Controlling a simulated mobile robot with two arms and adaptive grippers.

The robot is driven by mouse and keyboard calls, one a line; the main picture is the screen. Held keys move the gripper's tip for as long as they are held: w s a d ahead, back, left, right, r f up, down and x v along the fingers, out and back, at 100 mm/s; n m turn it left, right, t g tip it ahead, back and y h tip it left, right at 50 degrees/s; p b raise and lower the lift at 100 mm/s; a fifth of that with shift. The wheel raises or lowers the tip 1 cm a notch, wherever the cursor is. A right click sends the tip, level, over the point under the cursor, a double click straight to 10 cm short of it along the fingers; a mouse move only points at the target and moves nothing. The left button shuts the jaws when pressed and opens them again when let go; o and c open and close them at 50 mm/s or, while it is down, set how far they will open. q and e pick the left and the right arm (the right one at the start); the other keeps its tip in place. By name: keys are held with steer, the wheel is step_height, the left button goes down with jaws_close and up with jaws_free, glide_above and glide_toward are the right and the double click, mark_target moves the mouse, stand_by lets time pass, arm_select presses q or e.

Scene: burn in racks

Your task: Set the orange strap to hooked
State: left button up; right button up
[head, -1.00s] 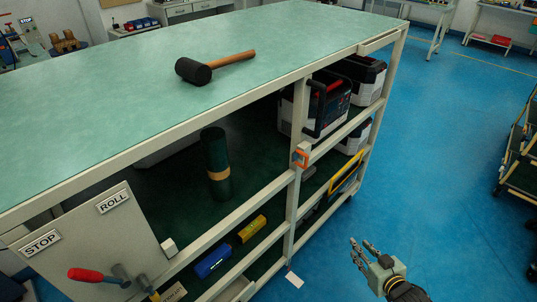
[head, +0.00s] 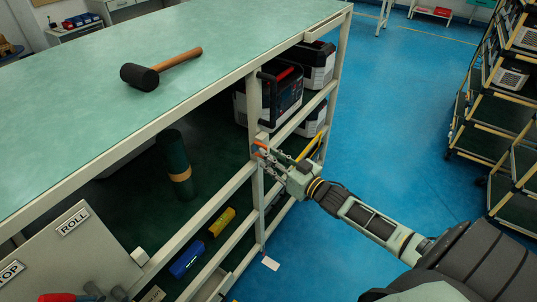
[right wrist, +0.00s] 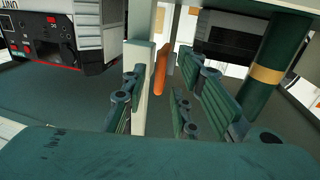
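The orange strap (head: 261,144) is on the rack's front upright post, at about the height of the upper shelf. Part of it is hidden by my right gripper (head: 270,159), whose fingers reach to the post from the right. In the right wrist view the strap (right wrist: 160,74) is a short orange strip beside the pale post, in the gap between the fingertips (right wrist: 162,90). The fingers are apart, and I see no clear grip on the strap. I cannot tell whether it is hooked. My left gripper is out of view.
A black mallet (head: 141,77) lies on the green bench top (head: 90,105). A dark green roll (head: 174,155) stands on the shelf left of the post, and cased units (head: 284,94) stand to its right. Blue floor (head: 385,120) is clear to the right, before another rack (head: 485,145).

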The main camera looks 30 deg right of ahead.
steer(key=shift+w+a, duration=0.1)
steer(key=shift+w, duration=0.6)
steer(key=shift+c, duration=0.3)
jaws_close()
